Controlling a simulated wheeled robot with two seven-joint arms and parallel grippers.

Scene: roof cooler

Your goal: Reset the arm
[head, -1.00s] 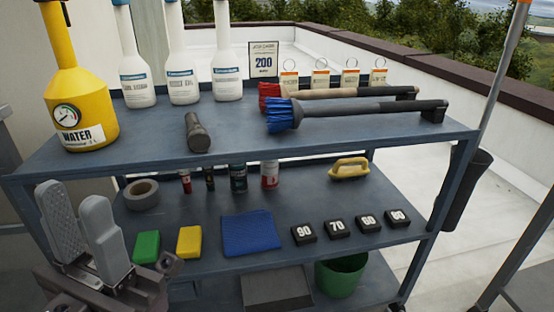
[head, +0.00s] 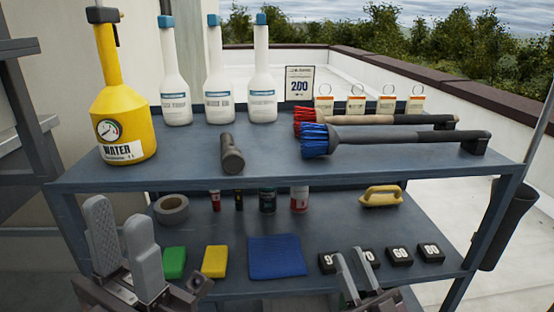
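My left gripper (head: 118,212) is at the lower left of the head view, in front of the shelf cart's left side. Its two grey fingers point up and stand apart, with nothing between them. My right gripper (head: 352,250) is at the bottom, right of centre. Its two thin fingers point up and are apart, with no object seen held. They partly cover the black number blocks on the lower shelf from this viewpoint. Whether they touch the cart cannot be told.
The cart's top shelf (head: 270,165) holds a yellow water can (head: 122,125), white bottles (head: 262,85), a flashlight (head: 231,153) and brushes (head: 400,136). The lower shelf holds a blue cloth (head: 277,257), green sponge (head: 174,262), yellow sponge (head: 214,261), tape (head: 172,209) and number blocks (head: 431,252).

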